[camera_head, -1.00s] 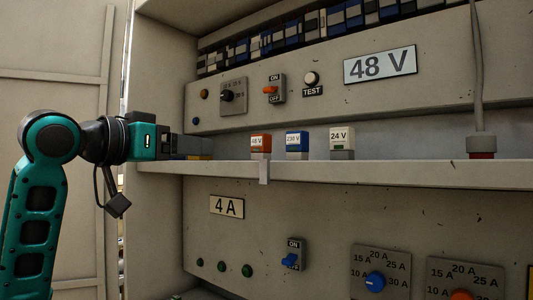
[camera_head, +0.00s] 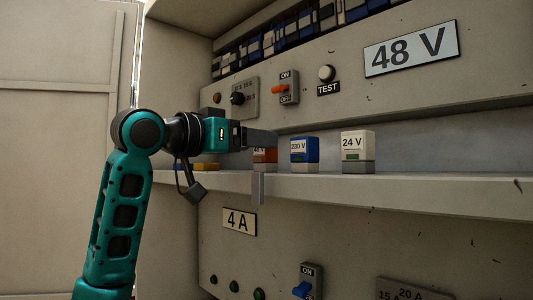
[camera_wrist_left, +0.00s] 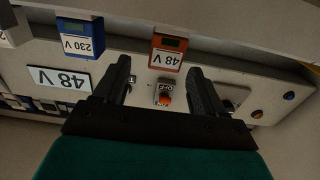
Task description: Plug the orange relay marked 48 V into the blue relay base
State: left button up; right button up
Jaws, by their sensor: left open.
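The orange relay marked 48 V (camera_head: 264,156) stands upright on the shelf, partly hidden by my left gripper in the head view. In the left wrist view the orange relay (camera_wrist_left: 169,47) appears upside down, just beyond and between the fingertips. My left gripper (camera_wrist_left: 160,68) is open and empty; its two fingers are spread with the relay ahead in the gap. In the head view the left gripper (camera_head: 272,139) reaches in from the left at relay height. I cannot make out the blue relay base clearly. My right gripper is not in view.
A blue 230 V relay (camera_head: 304,151) and a white 24 V relay (camera_head: 357,150) stand to the right on the shelf (camera_head: 400,188). A low yellow item (camera_head: 208,166) lies partly hidden behind my arm. The switch panel rises behind the shelf.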

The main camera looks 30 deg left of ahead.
pick_arm(q)
jog(key=shift+p+x, duration=0.7)
jog(key=shift+x, duration=2.4)
jog(key=shift+a, duration=0.2)
jog(key=shift+c, duration=0.4)
jog(key=c, duration=1)
jog(key=shift+r, duration=0.1)
